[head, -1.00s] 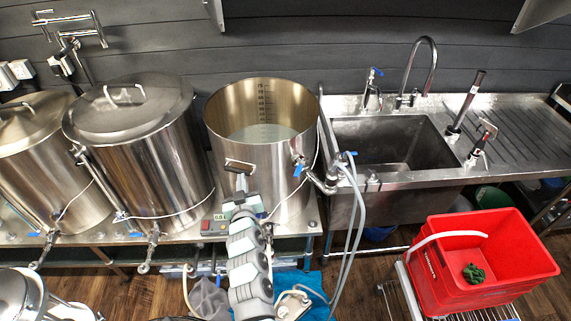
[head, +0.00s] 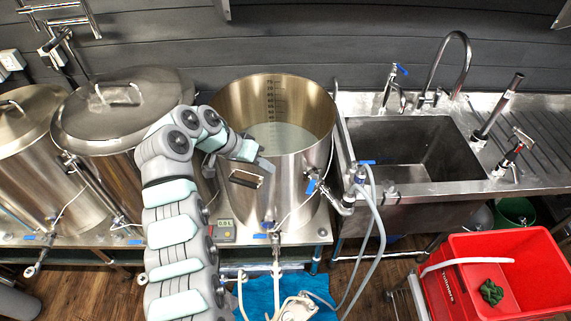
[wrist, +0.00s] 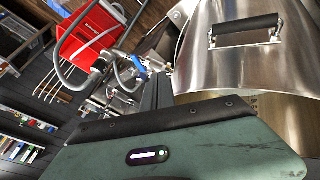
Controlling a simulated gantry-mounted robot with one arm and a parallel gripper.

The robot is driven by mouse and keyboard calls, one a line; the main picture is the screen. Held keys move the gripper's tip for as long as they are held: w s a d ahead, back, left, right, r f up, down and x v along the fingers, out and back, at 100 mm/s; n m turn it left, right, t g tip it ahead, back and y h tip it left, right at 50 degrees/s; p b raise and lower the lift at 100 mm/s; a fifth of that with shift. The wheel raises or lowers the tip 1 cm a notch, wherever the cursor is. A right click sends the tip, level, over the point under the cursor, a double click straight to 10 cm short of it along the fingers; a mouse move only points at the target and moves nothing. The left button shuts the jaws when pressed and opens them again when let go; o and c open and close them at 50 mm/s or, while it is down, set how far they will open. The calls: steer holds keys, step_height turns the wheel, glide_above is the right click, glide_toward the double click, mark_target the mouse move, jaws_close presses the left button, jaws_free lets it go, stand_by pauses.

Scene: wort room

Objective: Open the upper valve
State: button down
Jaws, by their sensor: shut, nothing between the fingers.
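The open steel kettle (head: 290,170) stands in the middle of the head view. The upper valve (head: 311,186) sits on its right side, with a small blue handle and a pipe with hoses. Its blue handle also shows in the wrist view (wrist: 138,64). A lower valve (head: 267,227) with a blue handle is near the kettle's foot. My gripper (head: 265,167) is shut and empty in front of the kettle wall, just above its black side handle (head: 246,179), left of and above the upper valve. In the wrist view the shut fingers (wrist: 157,88) appear below the blue handle.
Two lidded kettles (head: 120,112) stand to the left. A steel sink (head: 415,150) with taps is to the right, and a red crate (head: 467,290) on a rack is at lower right. Grey hoses (head: 377,205) hang right of the valve. A small display box (head: 223,230) sits on the bench.

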mark_target(313, 182)
steer(key=d+f+p, duration=0.4)
steer(key=d+f, duration=0.3)
steer(key=d, duration=0.2)
steer(key=shift+w+f, duration=0.3)
steer(key=shift+w, duration=0.05)
steer(key=shift+d, duration=0.1)
